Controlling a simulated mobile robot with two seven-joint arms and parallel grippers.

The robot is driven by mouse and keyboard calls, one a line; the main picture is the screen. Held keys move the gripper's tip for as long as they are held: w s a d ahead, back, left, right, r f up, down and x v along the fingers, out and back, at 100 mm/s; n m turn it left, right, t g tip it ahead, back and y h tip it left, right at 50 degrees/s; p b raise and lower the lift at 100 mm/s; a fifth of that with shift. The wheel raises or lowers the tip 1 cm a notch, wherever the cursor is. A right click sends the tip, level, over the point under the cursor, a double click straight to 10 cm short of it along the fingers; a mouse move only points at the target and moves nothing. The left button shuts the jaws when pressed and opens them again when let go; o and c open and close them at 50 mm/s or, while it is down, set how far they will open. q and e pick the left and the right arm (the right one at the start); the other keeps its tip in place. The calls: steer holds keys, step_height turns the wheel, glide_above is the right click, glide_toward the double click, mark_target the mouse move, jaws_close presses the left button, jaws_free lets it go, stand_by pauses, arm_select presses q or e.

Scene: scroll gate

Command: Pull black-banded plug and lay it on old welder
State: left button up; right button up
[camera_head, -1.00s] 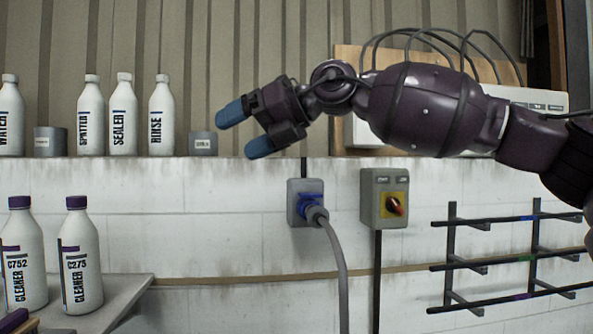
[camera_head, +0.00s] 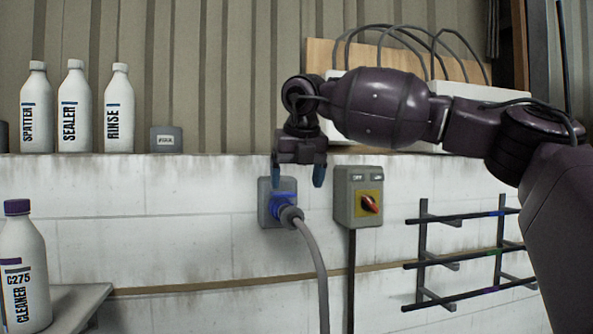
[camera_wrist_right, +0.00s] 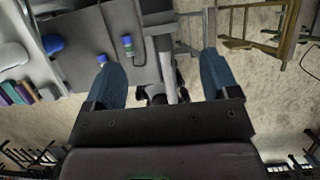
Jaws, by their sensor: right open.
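I cannot make out a black band on the plug. My right gripper (camera_head: 298,172) points down just above the plug, its blue fingers apart and empty. The right wrist view shows the open fingers (camera_wrist_right: 162,82) with a grey bar-like shape and dark parts between them, which I cannot identify for sure. I cannot tell which thing is the old welder; a pale box (camera_head: 475,93) stands on the ledge behind my right arm. My left gripper is not in view.
A grey switch box (camera_head: 345,205) with a red knob is close right of the socket. A dark rack (camera_head: 460,258) is further right. Bottles marked SPATTER, SEALER and RINSE (camera_head: 118,108) and a small grey box (camera_head: 166,140) stand on the ledge. A cleaner bottle (camera_head: 22,265) is lower left.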

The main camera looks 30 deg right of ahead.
mark_target(294, 213)
steer(key=x, duration=0.9)
steer(key=shift+w+f, duration=0.1)
steer(key=c, duration=1.4)
steer(key=shift+o, duration=0.2)
steer(key=shift+s, duration=0.3)
steer(key=shift+s+a, duration=0.1)
